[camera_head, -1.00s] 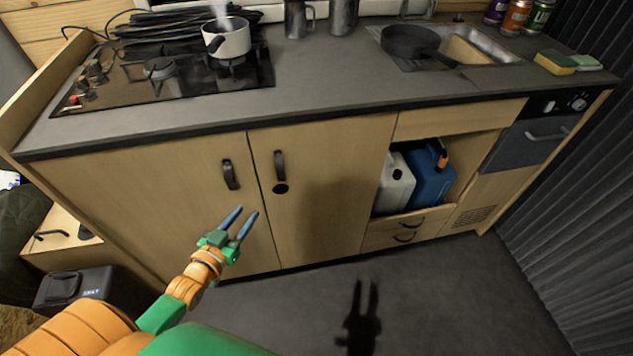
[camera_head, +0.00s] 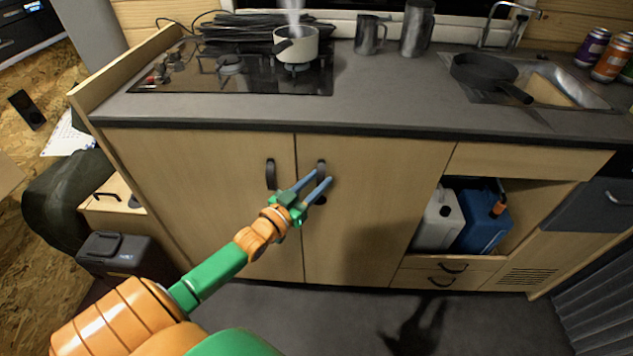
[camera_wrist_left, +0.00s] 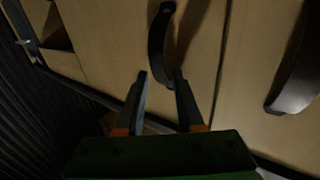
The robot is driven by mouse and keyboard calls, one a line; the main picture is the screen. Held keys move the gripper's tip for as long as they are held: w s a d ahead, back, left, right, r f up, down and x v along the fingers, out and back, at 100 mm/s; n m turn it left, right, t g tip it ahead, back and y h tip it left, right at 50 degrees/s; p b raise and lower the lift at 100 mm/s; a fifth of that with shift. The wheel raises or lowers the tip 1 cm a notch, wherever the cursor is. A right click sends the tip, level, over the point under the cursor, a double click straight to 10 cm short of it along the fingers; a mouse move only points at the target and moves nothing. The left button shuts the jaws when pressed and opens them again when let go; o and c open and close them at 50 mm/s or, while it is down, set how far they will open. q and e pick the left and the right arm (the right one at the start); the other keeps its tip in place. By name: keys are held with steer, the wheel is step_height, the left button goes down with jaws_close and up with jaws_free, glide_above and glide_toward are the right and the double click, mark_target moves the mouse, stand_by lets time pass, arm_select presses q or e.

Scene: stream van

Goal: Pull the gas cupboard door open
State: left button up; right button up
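Two pale wooden cupboard doors stand side by side under the counter; the frames do not label either as the gas cupboard. The left door (camera_head: 205,185) and the right door (camera_head: 365,205) both look closed. The left door has a black handle (camera_head: 271,174). The right door's black handle (camera_head: 321,167) is partly covered by my left gripper (camera_head: 321,177). In the left wrist view, my left gripper (camera_wrist_left: 160,73) is open, with one end of a black handle (camera_wrist_left: 158,45) between its fingertips. I cannot tell whether they touch. My right gripper is out of view.
Above the doors are a hob (camera_head: 225,75) with a steaming pot (camera_head: 298,46) and a grey counter (camera_head: 400,95). Right of the doors, an open shelf holds a white canister (camera_head: 438,222) and a blue canister (camera_head: 482,225). The floor (camera_head: 330,315) before the doors looks clear.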

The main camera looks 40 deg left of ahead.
arm_select(q)
jaws_close()
stand_by(1.2)
